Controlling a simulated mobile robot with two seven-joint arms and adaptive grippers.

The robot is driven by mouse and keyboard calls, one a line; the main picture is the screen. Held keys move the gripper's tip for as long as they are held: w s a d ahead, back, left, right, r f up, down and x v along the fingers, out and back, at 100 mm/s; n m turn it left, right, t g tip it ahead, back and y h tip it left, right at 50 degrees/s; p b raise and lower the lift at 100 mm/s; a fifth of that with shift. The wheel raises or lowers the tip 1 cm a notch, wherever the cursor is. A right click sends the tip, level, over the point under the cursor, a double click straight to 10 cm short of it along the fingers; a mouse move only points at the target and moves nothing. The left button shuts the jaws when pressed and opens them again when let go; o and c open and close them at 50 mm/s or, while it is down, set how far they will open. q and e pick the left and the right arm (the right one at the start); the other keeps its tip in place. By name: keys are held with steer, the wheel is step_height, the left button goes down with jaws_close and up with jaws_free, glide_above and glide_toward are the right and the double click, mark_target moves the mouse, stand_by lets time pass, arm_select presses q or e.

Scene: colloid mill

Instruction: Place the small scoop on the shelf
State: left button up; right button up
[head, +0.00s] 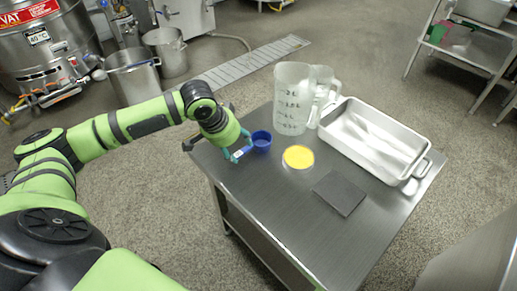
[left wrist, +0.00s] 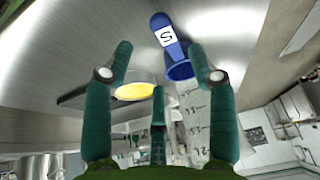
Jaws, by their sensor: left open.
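The small scoop is blue, with a round cup (head: 262,142) and a handle. It lies on the steel table (head: 300,225) near its left back edge. In the left wrist view the scoop (left wrist: 179,54) shows upside down, its handle bearing a white label with an "S". Whether a finger touches the handle I cannot tell. A steel shelf unit (head: 466,50) stands at the upper right. My right gripper is not in view.
On the table are clear measuring jugs (head: 292,100), a steel pan (head: 352,113), a dish of yellow material (head: 298,157) and a dark square mat (head: 339,193). The table front is clear. Steel pots (head: 134,76) and a vat (head: 45,45) stand behind left.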

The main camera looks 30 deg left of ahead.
mark_target(245, 151)
arm_select(q)
steer(key=x, duration=0.3)
steer(key=w+b+x, duration=0.1)
steer(key=x, duration=0.2)
steer(key=shift+w+a, duration=0.1)
steer(key=shift+w, duration=0.15)
steer(key=shift+r, duration=0.1)
steer(key=shift+c, duration=0.4)
jaws_close()
